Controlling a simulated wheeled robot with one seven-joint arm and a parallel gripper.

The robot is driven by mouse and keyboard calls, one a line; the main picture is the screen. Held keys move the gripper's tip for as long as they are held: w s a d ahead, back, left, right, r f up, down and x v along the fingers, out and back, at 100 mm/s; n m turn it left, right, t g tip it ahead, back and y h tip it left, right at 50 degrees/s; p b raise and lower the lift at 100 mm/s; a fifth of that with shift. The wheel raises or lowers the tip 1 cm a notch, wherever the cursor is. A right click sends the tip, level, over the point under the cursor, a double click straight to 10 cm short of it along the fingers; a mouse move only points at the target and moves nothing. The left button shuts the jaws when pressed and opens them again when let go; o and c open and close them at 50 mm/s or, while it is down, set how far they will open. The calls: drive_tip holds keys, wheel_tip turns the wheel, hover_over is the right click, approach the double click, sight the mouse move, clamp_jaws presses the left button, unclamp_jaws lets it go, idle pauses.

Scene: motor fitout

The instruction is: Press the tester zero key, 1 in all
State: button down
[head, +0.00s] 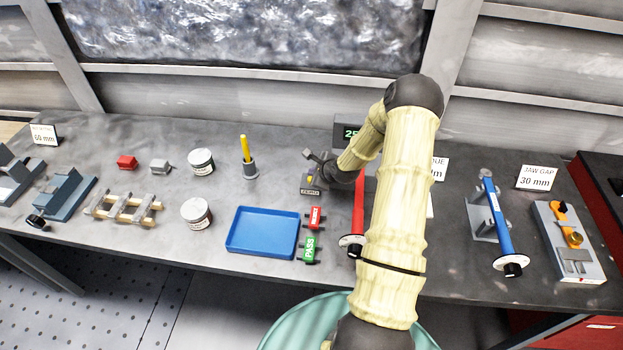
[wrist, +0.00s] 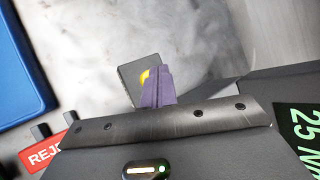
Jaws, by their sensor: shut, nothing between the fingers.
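The zero key is a yellow button (wrist: 146,76) on a small dark block (wrist: 133,72) in the wrist view. In the head view the block (head: 311,191) stands left of my wrist with a pale label on its front. My gripper (wrist: 158,80) is shut and empty, its purple fingers overlapping part of the yellow key in the wrist view. The fingertips are at or just above the key; I cannot tell whether they touch it. The tester display (head: 350,133) shows green digits behind my arm, and its edge also shows in the wrist view (wrist: 300,125).
A red REJECT tag (head: 315,217) and a green PASS tag (head: 309,249) lie in front of the block. A blue tray (head: 263,252) is to their left. A red-handled tool (head: 357,215) stands beside my arm.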

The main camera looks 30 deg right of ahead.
drive_tip(key=shift+f, duration=0.4)
drive_tip(key=shift+f+b, duration=0.5)
drive_tip(key=shift+f, duration=0.05)
idle(0.9)
drive_tip(key=shift+r, duration=0.15)
drive_tip(key=shift+r+p, duration=0.75)
drive_tip(key=shift+r, duration=0.1)
drive_tip(key=shift+r+p, duration=1.85)
drive_tip(key=shift+r, duration=0.65)
drive_tip(key=shift+a, duration=0.1)
